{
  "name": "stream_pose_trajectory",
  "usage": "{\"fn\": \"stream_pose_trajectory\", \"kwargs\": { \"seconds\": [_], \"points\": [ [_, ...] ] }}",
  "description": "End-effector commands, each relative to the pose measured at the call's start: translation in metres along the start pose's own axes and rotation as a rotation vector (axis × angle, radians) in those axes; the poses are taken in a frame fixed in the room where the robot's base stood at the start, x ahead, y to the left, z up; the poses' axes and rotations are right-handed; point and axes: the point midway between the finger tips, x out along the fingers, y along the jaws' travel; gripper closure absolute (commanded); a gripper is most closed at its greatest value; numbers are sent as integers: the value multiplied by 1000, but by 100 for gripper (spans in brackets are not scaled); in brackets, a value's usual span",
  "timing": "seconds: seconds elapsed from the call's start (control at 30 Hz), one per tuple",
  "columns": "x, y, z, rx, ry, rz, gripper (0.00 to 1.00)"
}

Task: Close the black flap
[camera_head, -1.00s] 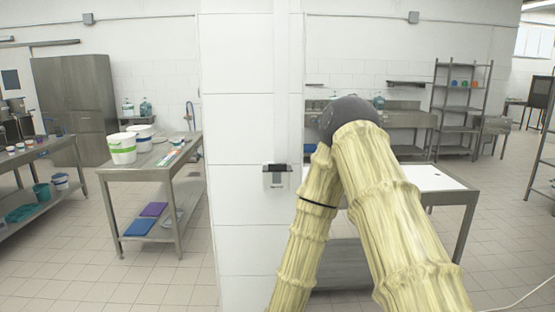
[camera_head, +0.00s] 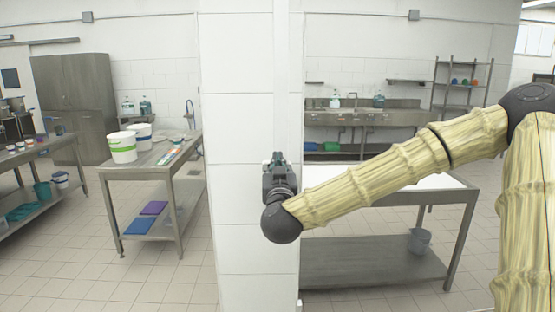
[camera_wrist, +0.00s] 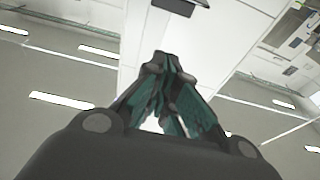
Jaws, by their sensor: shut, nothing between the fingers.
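The black flap (camera_wrist: 176,6) shows as a dark flat piece at the top edge of the wrist view, partly cut off. It belongs to the small white box on the white pillar. In the head view, my gripper and wrist now hide the box and flap. My gripper (camera_head: 278,158) is in front of the pillar at the box's place. In the wrist view, the fingers of my gripper (camera_wrist: 165,60) come together, shut and empty, below the flap in the picture. A gap shows between the fingertips and the flap; I cannot tell its depth.
The white tiled pillar (camera_head: 236,150) stands in the middle. A table with a white top (camera_head: 440,181) is on the right, behind my arm. A metal table (camera_head: 150,171) with buckets stands on the left. The floor between the left table and pillar is clear.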

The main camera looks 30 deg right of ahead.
Motion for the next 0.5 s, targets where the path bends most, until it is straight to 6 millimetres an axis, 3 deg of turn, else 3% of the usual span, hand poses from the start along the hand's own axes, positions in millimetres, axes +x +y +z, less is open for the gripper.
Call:
{"fn": "stream_pose_trajectory", "kwargs": {
  "seconds": [0.27,0.5],
  "points": [
    [21,3,-6,1,6,10,100],
    [60,3,-7,1,5,9,100]
  ]
}}
